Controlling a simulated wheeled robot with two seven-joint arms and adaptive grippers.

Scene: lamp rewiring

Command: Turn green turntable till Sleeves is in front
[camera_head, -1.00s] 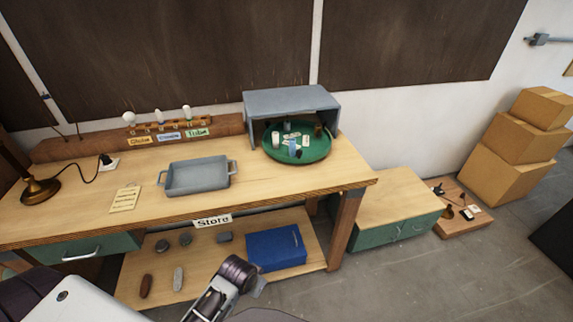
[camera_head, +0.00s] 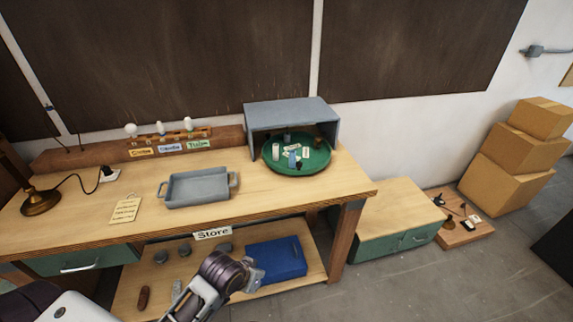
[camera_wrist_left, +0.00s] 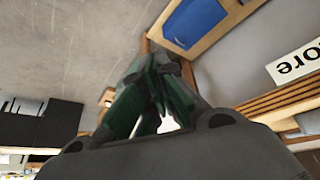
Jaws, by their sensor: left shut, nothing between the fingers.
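The green turntable (camera_head: 284,168) stands at the right end of the workbench, partly under a grey hood (camera_head: 292,115). It carries a white cylinder (camera_head: 276,152), a small blue item (camera_head: 292,159), pale cards (camera_head: 305,153) and a brown item at the back right. The writing on the cards is too small to read, so I cannot tell which is Sleeves. My left arm reaches in from the bottom, in front of the lower shelf, well below and left of the turntable. In the left wrist view my left gripper (camera_wrist_left: 157,98) is shut and empty. My right gripper is out of view.
A grey tray (camera_head: 197,187) lies mid-bench, with a note (camera_head: 125,209) and lamp (camera_head: 42,202) to its left. The blue box (camera_head: 277,259) is on the shelf under the Store sign (camera_head: 213,233). The bench between tray and turntable is clear.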

